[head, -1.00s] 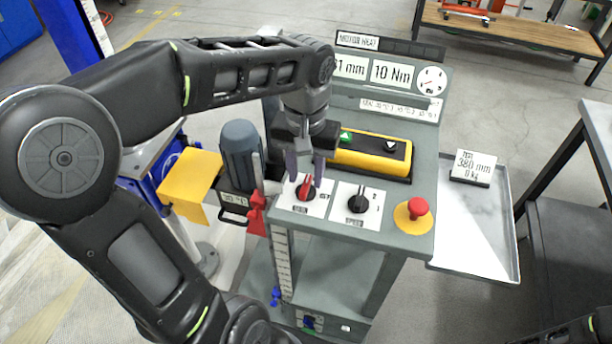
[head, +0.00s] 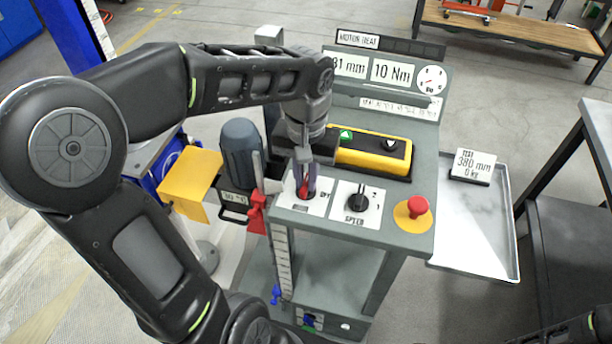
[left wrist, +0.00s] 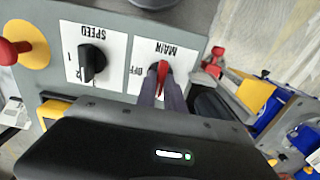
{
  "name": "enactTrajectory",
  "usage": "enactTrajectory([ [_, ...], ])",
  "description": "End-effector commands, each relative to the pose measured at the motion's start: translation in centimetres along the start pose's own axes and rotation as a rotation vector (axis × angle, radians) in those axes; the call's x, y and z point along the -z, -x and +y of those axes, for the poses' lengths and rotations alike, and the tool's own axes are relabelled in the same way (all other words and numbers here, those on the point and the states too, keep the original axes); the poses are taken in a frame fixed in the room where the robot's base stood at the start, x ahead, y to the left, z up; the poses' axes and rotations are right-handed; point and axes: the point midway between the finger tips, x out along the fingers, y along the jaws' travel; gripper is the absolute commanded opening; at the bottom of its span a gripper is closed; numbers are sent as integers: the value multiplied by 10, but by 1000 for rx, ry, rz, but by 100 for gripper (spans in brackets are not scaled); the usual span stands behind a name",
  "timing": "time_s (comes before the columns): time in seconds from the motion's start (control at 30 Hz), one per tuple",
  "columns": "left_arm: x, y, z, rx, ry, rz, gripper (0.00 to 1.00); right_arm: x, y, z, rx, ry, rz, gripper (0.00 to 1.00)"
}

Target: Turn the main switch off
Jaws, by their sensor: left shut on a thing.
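The main switch is a red rotary knob (left wrist: 163,72) on a white plate marked MAIN and OFF (left wrist: 150,52) in the left wrist view. In the head view its white plate (head: 287,201) sits at the left of the cart's control panel, with the knob mostly hidden by my fingers. My left gripper (head: 306,187) points down over the plate, shut on the red knob; its two fingers also show in the left wrist view (left wrist: 162,88). The knob's pointer lies roughly upright in the left wrist view, not clearly towards OFF.
A black SPEED knob (head: 357,203) is right of the main switch, then a red mushroom button (head: 418,206) on yellow. A yellow-black pendant (head: 372,152) lies behind. A red clamp-like part (head: 257,212) and grey motor (head: 241,150) stand left. A tray (head: 475,235) is at right.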

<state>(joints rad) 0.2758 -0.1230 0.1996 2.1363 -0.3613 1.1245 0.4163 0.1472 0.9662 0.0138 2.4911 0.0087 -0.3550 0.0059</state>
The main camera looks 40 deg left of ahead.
Motion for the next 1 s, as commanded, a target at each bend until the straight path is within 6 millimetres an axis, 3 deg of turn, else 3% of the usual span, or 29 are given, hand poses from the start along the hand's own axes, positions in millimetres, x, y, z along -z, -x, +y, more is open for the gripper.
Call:
enactTrajectory([
  [0.57, 0, 0, 0, 0, -32, 1, 0, 0, 0, 0, 0, 0, 0, 0],
  [1.0, 0, 0, 0, 0, -286, 1, 0, 0, -1, 0, 0, 0, 0, 0],
])
